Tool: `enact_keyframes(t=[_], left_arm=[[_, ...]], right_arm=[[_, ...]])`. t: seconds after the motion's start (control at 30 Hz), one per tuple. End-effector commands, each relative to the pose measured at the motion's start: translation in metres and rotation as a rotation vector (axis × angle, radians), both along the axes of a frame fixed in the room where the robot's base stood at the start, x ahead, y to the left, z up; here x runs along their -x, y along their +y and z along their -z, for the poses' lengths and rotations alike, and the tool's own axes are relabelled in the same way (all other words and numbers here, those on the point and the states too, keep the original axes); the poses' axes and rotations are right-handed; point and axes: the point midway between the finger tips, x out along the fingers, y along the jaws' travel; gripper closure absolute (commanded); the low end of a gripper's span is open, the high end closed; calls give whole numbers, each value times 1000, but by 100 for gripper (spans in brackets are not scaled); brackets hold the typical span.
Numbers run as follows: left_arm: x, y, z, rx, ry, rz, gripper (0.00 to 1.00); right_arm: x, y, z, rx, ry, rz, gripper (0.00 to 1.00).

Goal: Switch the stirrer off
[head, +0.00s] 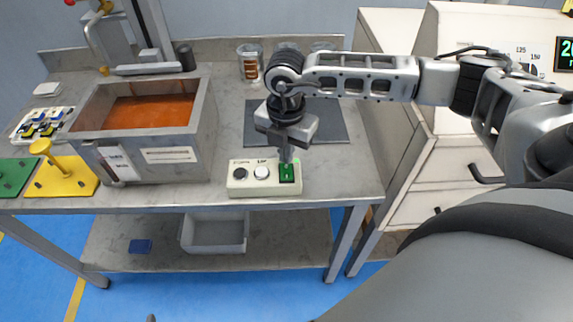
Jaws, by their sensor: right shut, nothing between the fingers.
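A cream switch box (262,189) lies at the front edge of the grey bench. It carries a black button (240,173), a white button (261,172) and a green rocker switch (289,174) at its right end. My right gripper (287,160) is shut and points down at the green switch, its tips at or just above it. I cannot tell whether they touch. The fingertips partly cover the switch. A metal tank (190,165) of orange-brown liquid (150,111) stands left of the box. No separate stirrer is clearly identifiable. My left gripper is not in view.
A dark mat (335,125) lies behind the switch box. Glass jars (250,62) stand at the back. A yellow stand (62,178) and a green plate (14,175) are at the left. A cream cabinet (425,190) stands right of the bench. A grey bin (215,232) sits below.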

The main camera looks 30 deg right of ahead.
Motion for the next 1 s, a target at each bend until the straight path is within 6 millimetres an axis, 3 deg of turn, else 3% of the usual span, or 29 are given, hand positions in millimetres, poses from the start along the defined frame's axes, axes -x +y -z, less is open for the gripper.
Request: enact_keyframes(t=[1.0], left_arm=[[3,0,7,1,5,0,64]], right_arm=[[0,0,8,0,0,0,100]])
